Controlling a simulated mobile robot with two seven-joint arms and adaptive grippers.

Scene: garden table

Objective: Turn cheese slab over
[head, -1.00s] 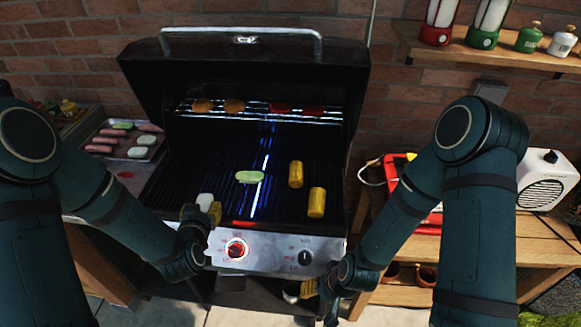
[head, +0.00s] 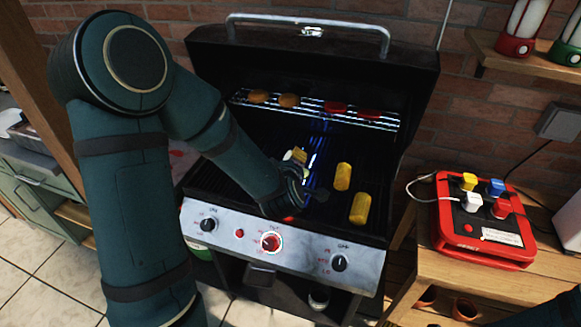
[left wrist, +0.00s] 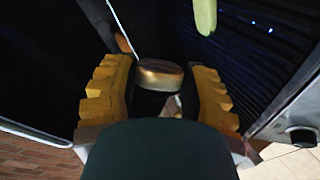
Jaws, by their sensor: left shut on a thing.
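The cheese slab (left wrist: 160,76) is in the left wrist view, between the yellow-padded fingers of my left gripper (left wrist: 158,92). Its upper face there is browned. My left gripper is shut on it. In the head view, the left gripper (head: 296,158) is over the left middle of the grill grate (head: 318,208), and a small pale part of the slab (head: 288,155) shows beside a yellow finger. My forearm hides much of the grate's left side. I cannot tell whether the slab touches the grate. My right gripper is out of view.
Two corn pieces (head: 343,177) lie right of the gripper. A pale green slice (left wrist: 205,14) is ahead in the left wrist view. Orange and red pieces (head: 335,107) sit on the raised rack. The open lid (head: 315,65) stands behind. A red box (head: 483,225) is at right.

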